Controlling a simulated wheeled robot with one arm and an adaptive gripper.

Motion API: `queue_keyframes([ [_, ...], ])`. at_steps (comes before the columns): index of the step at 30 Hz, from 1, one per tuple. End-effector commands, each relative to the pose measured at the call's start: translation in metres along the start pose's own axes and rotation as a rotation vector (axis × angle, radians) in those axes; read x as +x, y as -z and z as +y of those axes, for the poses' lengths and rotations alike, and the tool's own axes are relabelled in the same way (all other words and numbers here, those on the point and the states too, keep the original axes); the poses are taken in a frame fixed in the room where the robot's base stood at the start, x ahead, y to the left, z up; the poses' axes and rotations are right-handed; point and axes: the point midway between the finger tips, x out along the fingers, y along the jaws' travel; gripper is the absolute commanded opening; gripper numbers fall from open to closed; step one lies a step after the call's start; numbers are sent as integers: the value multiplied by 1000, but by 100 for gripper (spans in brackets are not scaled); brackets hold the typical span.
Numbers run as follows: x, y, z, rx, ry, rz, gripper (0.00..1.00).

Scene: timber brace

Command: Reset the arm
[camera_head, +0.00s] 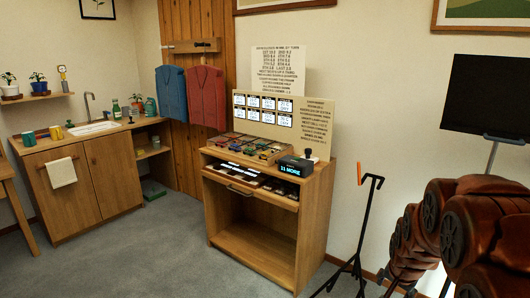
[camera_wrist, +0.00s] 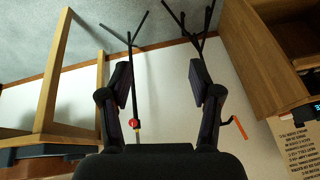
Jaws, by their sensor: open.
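My gripper (camera_wrist: 163,95) is in the wrist view, with its two dark fingers spread apart. It is open and nothing is between the fingers. Behind the fingers, the wrist view shows a pale wall, grey carpet and thin black stand legs. The head view does not show my gripper. Large reddish-brown rounded parts at the right of the head view appear to be my own arm.
A sink counter (camera_head: 85,190) is at left. Carpet (camera_head: 165,255) in front is clear.

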Motion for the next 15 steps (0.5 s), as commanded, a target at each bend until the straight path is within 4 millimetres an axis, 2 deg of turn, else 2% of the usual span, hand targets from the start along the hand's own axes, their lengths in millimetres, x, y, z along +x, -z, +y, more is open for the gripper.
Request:
queue_keyframes([
  [1,-14,-18,-1,-44,-5,-32,63],
  [3,-29,-46,3,-109,-21,-93,63],
  [8,-66,-108,16,-262,-46,-225,63],
  [15,-122,-198,48,-499,-68,-428,63],
])
